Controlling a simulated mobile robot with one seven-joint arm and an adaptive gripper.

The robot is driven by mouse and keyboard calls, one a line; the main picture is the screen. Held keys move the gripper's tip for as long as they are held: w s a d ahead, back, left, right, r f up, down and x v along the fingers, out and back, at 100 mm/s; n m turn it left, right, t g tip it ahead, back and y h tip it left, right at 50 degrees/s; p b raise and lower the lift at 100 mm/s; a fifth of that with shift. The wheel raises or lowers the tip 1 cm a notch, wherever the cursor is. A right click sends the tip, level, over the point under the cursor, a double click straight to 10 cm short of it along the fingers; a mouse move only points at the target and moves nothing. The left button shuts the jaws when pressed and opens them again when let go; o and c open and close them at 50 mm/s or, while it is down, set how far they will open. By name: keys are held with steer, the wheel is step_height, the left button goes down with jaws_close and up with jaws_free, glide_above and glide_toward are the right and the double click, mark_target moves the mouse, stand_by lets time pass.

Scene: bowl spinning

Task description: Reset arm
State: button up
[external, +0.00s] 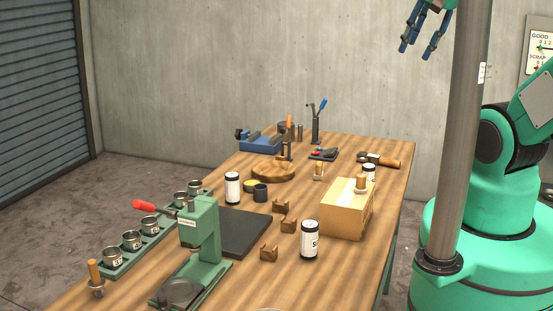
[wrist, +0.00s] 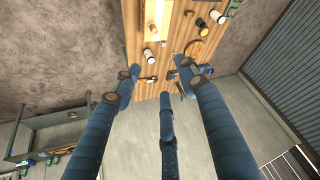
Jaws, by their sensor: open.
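My gripper (external: 424,45) shows at the top of the external view, high above the far right side of the table and clear of everything. Its blue fingers are spread apart and empty. In the wrist view the fingers (wrist: 160,85) reach up from the bottom edge, apart, with nothing between them. The wooden workbench (wrist: 176,60) lies far beyond them. My arm's upper links are partly cut off by the frame and by the grey column in the external view.
A row of metal cups (external: 132,240) lines the left edge. The air around my gripper is free.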

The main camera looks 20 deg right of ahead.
step_height(320, 180, down, 18)
steer(key=b, duration=1.7)
steer(key=shift+r, duration=0.2)
steer(key=o, duration=0.5)
steer(key=shift+w+r, duration=0.1)
